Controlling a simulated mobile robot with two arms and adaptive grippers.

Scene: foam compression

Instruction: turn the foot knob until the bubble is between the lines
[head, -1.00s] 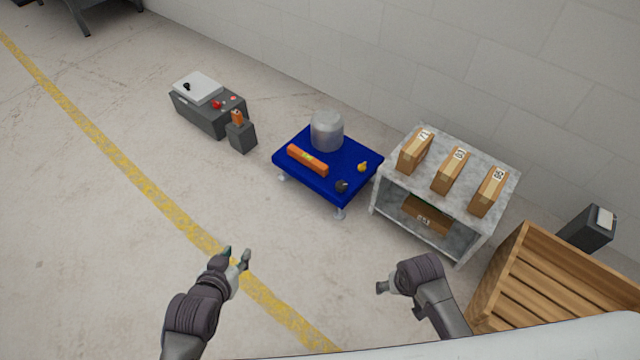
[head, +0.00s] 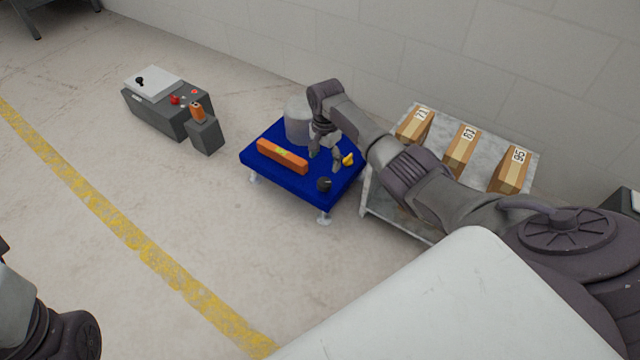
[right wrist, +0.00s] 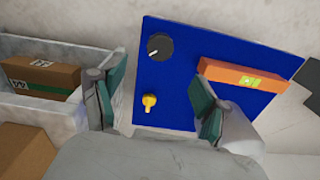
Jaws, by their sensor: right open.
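The blue platform (head: 262,178) carries an orange level (head: 280,155) with a small yellow-green vial window; the bubble is too small to make out. A black knob (head: 324,184) sits at its front corner, and a yellow knob (head: 348,159) sits near the right edge. In the right wrist view the black knob (right wrist: 160,46), yellow knob (right wrist: 149,102) and level (right wrist: 243,77) all show. My right gripper (head: 325,158) is open and empty over the platform, between the level and the yellow knob. Its spread fingers also show in the right wrist view (right wrist: 154,100). My left gripper is out of view.
A grey cylinder (head: 297,128) stands on the platform's back part, partly hidden by my right arm. A stone-topped shelf (head: 385,205) with several boxes stands close on the right. A grey control box (head: 165,105) stands left. The floor in front is clear.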

